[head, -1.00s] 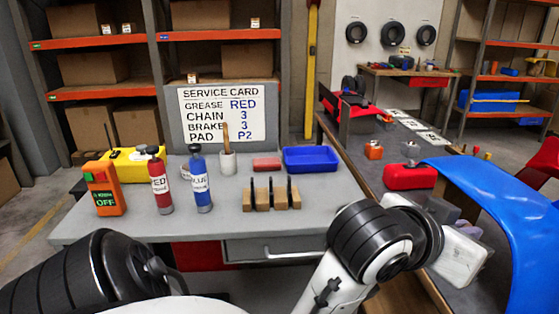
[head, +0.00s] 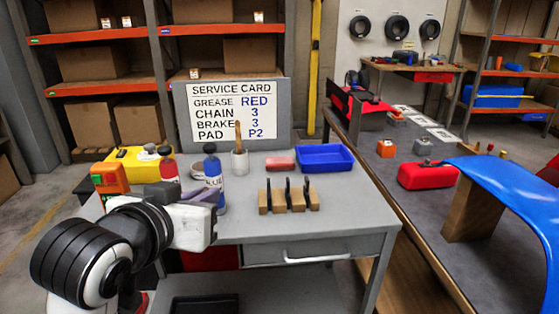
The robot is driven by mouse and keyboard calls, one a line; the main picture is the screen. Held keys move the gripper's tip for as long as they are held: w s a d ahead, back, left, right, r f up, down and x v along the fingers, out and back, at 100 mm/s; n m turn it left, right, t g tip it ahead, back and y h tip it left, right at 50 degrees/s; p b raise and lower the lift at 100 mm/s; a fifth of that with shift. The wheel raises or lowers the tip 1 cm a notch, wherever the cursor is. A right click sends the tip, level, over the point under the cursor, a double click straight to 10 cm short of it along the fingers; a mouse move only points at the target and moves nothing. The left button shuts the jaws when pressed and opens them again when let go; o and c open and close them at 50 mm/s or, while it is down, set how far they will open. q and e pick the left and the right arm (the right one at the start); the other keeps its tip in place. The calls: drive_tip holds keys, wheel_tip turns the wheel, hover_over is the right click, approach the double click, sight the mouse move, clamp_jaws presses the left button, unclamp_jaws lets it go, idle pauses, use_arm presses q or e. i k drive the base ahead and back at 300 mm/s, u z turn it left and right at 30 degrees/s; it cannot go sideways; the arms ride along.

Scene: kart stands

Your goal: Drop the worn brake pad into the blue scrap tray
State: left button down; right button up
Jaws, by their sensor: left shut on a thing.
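The blue scrap tray (head: 323,168) lies at the back right of the grey workbench, and it looks empty. My left gripper (head: 204,194) is over the bench's left part, in front of the red and blue bottles. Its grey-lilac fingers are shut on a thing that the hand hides. I cannot make out its shape, nor tell whether it is the worn brake pad. Wooden blocks (head: 277,204) with dark upright plates between them stand in front of the tray, clear of the gripper. My right gripper is out of view.
The blue bottle (head: 213,175) and red bottle (head: 169,168) stand close behind the gripper. A service card (head: 232,113) stands behind. The bench's front right is clear.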

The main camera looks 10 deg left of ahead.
sight(323, 159)
drive_tip(key=z, duration=2.3)
drive_tip(key=k, duration=0.9)
drive_tip(key=u, duration=1.7)
drive_tip(key=i, duration=1.5)
